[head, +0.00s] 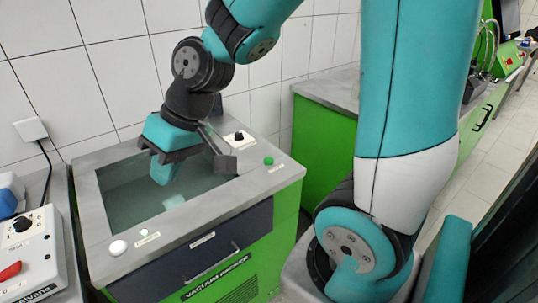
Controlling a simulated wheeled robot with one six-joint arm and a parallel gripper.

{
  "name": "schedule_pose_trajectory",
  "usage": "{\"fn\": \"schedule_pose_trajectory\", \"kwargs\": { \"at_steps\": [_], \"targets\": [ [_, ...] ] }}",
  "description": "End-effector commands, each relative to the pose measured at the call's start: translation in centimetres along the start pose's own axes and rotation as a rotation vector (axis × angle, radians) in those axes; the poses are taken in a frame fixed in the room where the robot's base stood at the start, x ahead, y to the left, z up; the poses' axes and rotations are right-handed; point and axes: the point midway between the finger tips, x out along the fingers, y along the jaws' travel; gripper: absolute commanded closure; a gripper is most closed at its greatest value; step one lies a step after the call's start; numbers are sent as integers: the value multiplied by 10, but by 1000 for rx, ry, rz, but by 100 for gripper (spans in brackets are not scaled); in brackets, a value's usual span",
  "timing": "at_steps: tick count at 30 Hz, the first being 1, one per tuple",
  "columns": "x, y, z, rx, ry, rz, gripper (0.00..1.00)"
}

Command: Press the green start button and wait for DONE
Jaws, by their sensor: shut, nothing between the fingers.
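A small green button (268,160) sits on the grey top of a green machine labelled "VACUUM PACKER" (222,277), near the right corner. A small label beside it is too small to read. My gripper (225,163) is shut and empty above the right part of the machine's dark glassy window (125,205), to the left of the green button and apart from it. Parts of the fingers are hard to make out against the wrist. I see no readable DONE sign.
A black knob (239,138) stands behind the green button, and a white round button (118,247) is at the front left. A white device with a red switch (10,272) is at far left. A green cabinet (322,143) stands behind right.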

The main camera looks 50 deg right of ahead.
Motion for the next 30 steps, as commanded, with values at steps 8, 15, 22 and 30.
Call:
{"fn": "schedule_pose_trajectory", "kwargs": {
  "at_steps": [8,15,22,30],
  "targets": [
    [-18,189,-58,465,347,107,100],
    [-41,327,-23,760,594,236,100],
    [-52,382,12,885,702,310,100],
    [-52,388,16,898,716,320,100]
  ]
}}
